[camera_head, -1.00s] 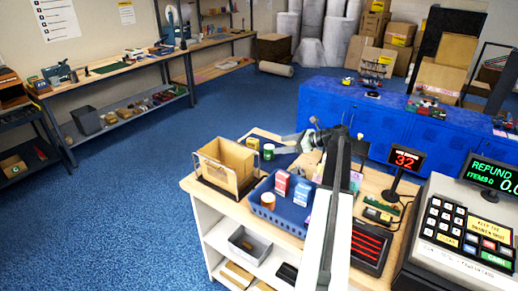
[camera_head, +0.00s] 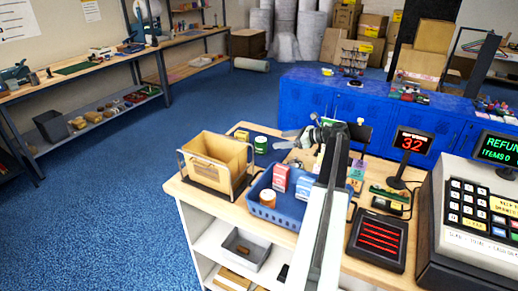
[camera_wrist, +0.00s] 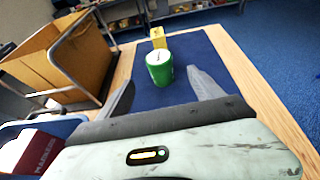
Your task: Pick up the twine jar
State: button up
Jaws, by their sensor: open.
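A green jar with a pale lid (camera_wrist: 160,68), which I take for the twine jar, stands upright on a dark blue mat (camera_wrist: 190,45) in the wrist view. In the head view the green jar (camera_head: 261,145) is at the counter's far side, just left of my fingertips. My gripper (camera_wrist: 161,86) is open, its fingers to either side of and short of the jar, with nothing held. In the head view my gripper (camera_head: 281,141) reaches over the counter's far part. I cannot read any label on the jar.
A yellow item (camera_wrist: 158,38) stands right behind the jar. A tan carton in a wire holder (camera_head: 217,160) is to the left. A blue basket (camera_head: 290,217) with small boxes and a brown round item (camera_head: 267,198) is in front. A card terminal (camera_head: 378,240) is to the right.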

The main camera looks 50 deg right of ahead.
aim_at(261, 143)
jog(key=b+x, duration=0.4)
jog(key=x, duration=0.7)
jog(key=shift+w+a+f, duration=0.15)
jog(key=shift+w, duration=0.1)
jog(key=c, duration=1.5)
notch_tip(261, 143, up, 10)
jog(key=p, duration=1)
jog(key=shift+s+r, duration=0.1)
jog(key=shift+r, duration=0.15)
